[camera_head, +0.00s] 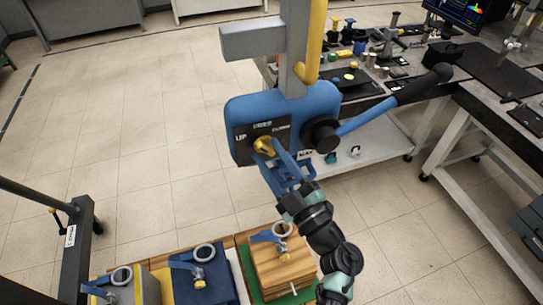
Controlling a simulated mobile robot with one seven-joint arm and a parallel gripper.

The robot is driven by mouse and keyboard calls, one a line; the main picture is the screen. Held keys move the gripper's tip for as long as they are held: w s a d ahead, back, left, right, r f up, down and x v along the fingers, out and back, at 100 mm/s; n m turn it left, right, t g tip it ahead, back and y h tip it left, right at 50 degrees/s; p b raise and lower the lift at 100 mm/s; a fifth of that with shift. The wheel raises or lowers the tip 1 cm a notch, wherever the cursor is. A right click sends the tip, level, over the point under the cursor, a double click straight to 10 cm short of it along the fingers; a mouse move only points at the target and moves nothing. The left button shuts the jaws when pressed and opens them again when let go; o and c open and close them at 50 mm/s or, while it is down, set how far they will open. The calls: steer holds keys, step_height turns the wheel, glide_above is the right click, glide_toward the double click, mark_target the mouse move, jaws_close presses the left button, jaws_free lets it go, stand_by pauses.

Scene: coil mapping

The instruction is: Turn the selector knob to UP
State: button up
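The selector knob (264,144) is yellow and sits on a dark plate on the front of a blue housing (242,108). The label UP (240,137) is at the plate's left side; another label (283,127) at the right is too small to read surely. My gripper (271,149) reaches up from the lower right, with its blue fingers at the knob, partly covering it. I cannot tell whether the fingers grip the knob or only stand beside it. The knob's exact pointing direction is unclear.
A black-handled lever (424,85) with a blue arm sticks out right of the housing. A wooden block (281,268) and a blue block (205,278), each carrying a clamp-like part, stand below. Workbenches with tools are at upper right. Open floor lies left.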

steer(key=b+v, duration=0.4)
steer(key=v, duration=0.9)
stand_by(0.4)
